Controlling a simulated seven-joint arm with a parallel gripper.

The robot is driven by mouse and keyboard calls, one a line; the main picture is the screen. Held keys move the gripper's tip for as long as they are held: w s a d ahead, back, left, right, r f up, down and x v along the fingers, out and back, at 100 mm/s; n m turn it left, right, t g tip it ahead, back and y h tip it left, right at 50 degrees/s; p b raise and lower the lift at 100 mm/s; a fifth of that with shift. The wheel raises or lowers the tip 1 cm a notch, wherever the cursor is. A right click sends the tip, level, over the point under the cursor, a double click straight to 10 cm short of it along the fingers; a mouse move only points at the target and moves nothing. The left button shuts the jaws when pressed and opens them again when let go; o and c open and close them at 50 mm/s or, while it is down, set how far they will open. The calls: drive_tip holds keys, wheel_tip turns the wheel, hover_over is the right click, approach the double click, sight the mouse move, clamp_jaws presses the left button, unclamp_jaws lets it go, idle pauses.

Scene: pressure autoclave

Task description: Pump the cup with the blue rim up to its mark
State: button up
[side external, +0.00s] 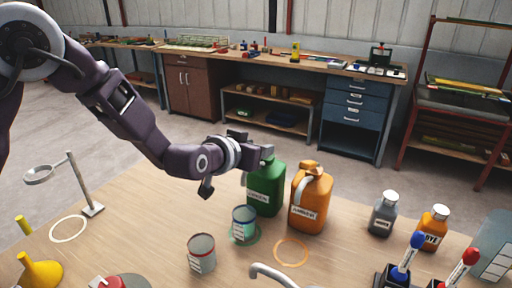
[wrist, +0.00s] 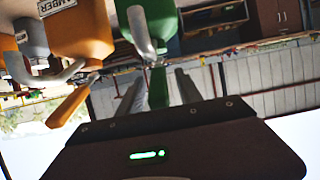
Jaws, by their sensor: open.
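The cup with the blue rim (side external: 244,224) stands upright on a green ring on the table, in front of the green jug (side external: 266,188). Its level and mark are too small to read. My gripper (side external: 264,151) is at the top of the green jug, open. In the wrist view, which looks upside down, the green jug (wrist: 190,22) has a silver spout (wrist: 140,30) and a green lever (wrist: 158,88). The lever appears between my two open fingers (wrist: 157,92); I cannot tell whether they touch it.
An orange jug (side external: 311,203) stands close on the right, with an empty orange ring (side external: 291,252) before it. A red-rimmed cup (side external: 201,254) stands left of the blue-rimmed one. A grey bottle (side external: 382,216), dye bottle (side external: 433,229), yellow funnel (side external: 42,272) and ring stand (side external: 92,209) are farther out.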

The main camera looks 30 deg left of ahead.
clamp_jaws()
idle(1.3)
